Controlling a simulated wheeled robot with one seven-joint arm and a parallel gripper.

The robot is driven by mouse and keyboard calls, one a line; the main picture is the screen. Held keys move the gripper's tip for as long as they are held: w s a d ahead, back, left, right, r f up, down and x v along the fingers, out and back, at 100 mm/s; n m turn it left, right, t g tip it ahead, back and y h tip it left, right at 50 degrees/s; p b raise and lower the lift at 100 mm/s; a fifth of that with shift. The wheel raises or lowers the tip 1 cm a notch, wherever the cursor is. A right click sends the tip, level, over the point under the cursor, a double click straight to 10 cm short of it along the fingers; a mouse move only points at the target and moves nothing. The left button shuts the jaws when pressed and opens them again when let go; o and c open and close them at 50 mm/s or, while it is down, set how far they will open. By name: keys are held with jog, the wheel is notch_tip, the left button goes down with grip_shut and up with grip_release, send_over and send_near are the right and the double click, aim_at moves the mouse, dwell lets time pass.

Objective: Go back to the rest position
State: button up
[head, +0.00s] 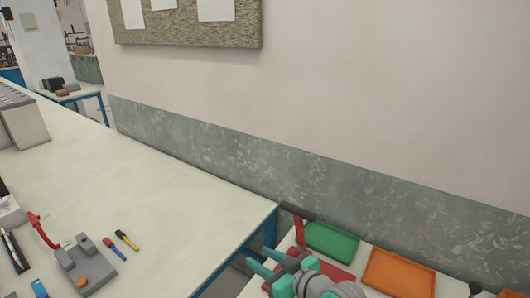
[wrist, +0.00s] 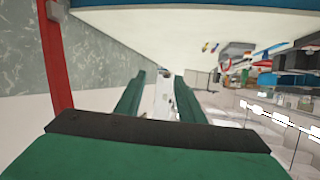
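My gripper (head: 261,259) is at the lower middle of the head view, beside the right end of the long pale bench. Its two teal fingers stand apart with nothing seen between them. In the wrist view the green fingers (wrist: 160,80) are also apart, with an empty gap. My arm runs out of the head view at the bottom edge, so most of it is hidden.
A red post (head: 299,232) with a dark top stands close by my gripper. A green tray (head: 331,241) and an orange tray (head: 398,273) lie to the right. The long bench (head: 150,205) holds a grey fixture (head: 84,264) and small tools; its middle is clear.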

jog(key=s+a+f+m+t+h, duration=0.1)
jog(key=a+f+m+t+h, duration=0.1)
jog(key=a+f+m+t, duration=0.35)
jog(key=s+f+m+h, duration=0.4)
jog(key=s+f, duration=0.1)
jog(key=s, duration=0.4)
jog(key=s+f+m+h, duration=0.35)
jog(key=s+f, duration=0.25)
jog(key=s, duration=0.2)
jog(key=s+d+n, duration=0.2)
jog(key=s+d, duration=0.1)
jog(key=s, duration=0.7)
jog(key=s+d+n, duration=0.3)
jog(key=s, duration=0.7)
jog(key=shift+s+r, duration=0.2)
jog(key=shift+s, duration=0.2)
